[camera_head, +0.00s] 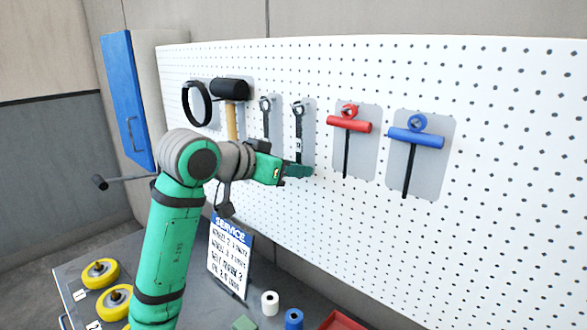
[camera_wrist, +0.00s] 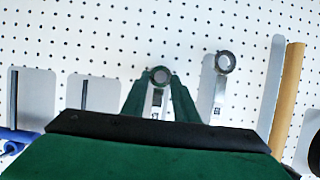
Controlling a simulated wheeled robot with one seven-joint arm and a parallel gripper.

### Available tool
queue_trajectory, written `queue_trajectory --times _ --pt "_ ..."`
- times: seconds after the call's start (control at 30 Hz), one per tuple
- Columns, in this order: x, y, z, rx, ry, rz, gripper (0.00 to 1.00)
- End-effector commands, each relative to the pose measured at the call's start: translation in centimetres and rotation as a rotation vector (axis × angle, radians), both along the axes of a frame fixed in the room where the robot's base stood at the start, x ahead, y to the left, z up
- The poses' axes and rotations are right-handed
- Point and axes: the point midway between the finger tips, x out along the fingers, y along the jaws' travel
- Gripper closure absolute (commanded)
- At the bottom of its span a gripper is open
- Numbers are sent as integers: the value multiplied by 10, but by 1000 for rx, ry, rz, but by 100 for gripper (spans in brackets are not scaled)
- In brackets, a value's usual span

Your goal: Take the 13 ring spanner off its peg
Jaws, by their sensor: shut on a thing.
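Two ring spanners hang upright side by side on grey backing plates on the white pegboard. The right-hand spanner (camera_head: 298,118) has a small white label, whose number I cannot read surely. My gripper (camera_head: 300,171) is shut on its lower part. In the wrist view, which is upside down, this spanner (camera_wrist: 157,98) stands between the green fingers of my gripper (camera_wrist: 160,84), with its ring end near the fingertips. The left-hand spanner (camera_head: 266,112) hangs free and also shows beside the fingers in the wrist view (camera_wrist: 220,82). The lower end is hidden in the head view.
A black mallet (camera_head: 230,89) and a black ring (camera_head: 197,104) hang to the left. A red T-handle tool (camera_head: 349,126) and a blue one (camera_head: 416,138) hang to the right. A service sign (camera_head: 230,257) and spools stand on the bench below.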

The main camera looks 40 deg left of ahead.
Motion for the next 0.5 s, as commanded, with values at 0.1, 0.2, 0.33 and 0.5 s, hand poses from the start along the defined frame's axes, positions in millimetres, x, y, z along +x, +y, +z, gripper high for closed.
queue_trajectory --times 0.1,0.2,0.33,0.5 --pt "0 0 2 0 0 0 100" --pt "0 -1 4 1 0 -1 100" --pt "0 0 5 0 0 0 100" --pt "0 0 5 0 0 0 100"
